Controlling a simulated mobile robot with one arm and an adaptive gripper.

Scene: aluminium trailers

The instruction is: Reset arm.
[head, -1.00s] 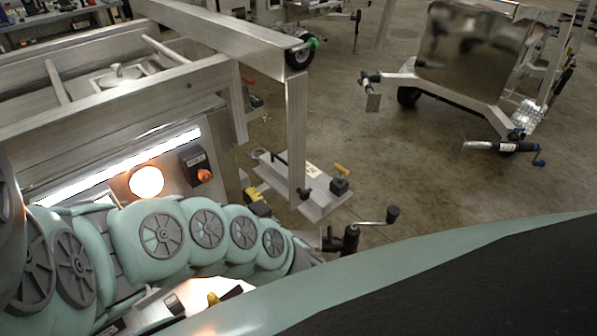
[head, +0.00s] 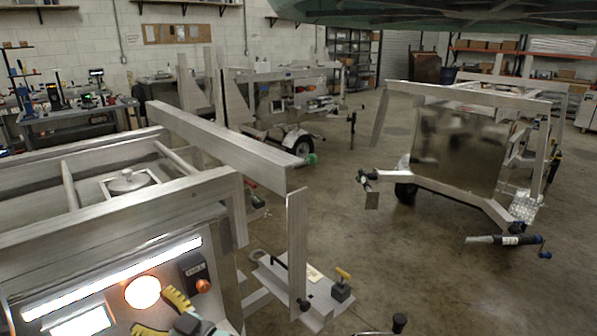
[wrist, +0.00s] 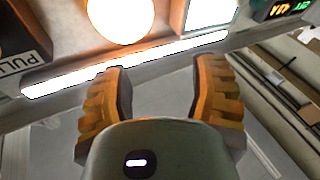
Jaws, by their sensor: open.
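My gripper (head: 168,312) shows at the bottom left of the head view, in front of the lit panel of the nearest aluminium trailer (head: 120,217). Its two yellow ridged fingers also show in the wrist view (wrist: 160,95), spread apart with nothing between them. Beyond the fingers in the wrist view are a round glowing lamp (wrist: 120,14) and a bright light strip (wrist: 150,54). Most of my arm is out of the head view.
A dark box with an orange knob (head: 194,272) is on the panel near my gripper. A second trailer with a shiny box (head: 455,150) stands at the right. A workbench (head: 70,125) is at the back left. Concrete floor (head: 400,255) lies open between the trailers.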

